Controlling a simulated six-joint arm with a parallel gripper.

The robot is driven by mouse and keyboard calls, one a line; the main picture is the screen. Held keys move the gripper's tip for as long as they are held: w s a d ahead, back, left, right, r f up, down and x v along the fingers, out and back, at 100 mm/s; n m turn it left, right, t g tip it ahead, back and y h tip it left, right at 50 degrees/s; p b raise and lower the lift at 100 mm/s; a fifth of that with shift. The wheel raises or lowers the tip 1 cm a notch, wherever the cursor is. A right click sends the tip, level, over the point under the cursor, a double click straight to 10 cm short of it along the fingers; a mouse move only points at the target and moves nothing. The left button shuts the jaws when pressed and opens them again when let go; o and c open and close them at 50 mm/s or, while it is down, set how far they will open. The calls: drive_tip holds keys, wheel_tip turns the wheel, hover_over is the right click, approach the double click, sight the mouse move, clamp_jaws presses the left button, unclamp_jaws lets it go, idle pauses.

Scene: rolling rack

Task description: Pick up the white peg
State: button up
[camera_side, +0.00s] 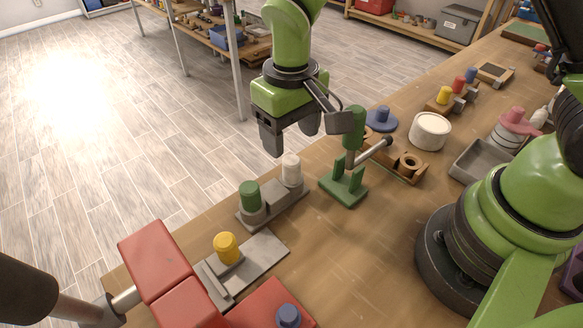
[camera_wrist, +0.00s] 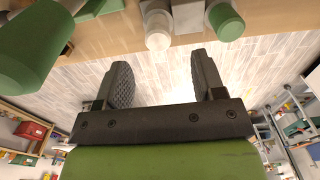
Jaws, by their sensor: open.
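The white peg (camera_side: 291,170) stands upright in a grey holder (camera_side: 272,204) near the table's far edge. A green peg (camera_side: 250,195) stands at the holder's other end. In the wrist view the white peg (camera_wrist: 158,38) is at the top centre, ahead of the fingertips, and the green peg (camera_wrist: 226,20) is to its right. My gripper (camera_side: 291,136) is open and empty, above and just beyond the white peg, apart from it. In the wrist view its two fingers (camera_wrist: 160,82) are spread wide with nothing between them.
A green stand (camera_side: 344,189) with a horizontal rod is close to the right of the white peg. A yellow peg (camera_side: 226,247) on a grey plate and red blocks (camera_side: 155,259) are at the front left. A white round container (camera_side: 430,131) stands further right.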

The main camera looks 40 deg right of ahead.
sight(292, 160)
wheel_tip(292, 160, down, 8)
drive_tip(key=shift+w+d+r, duration=0.1)
drive_tip(key=shift+d, duration=0.05)
drive_tip(key=c, duration=1)
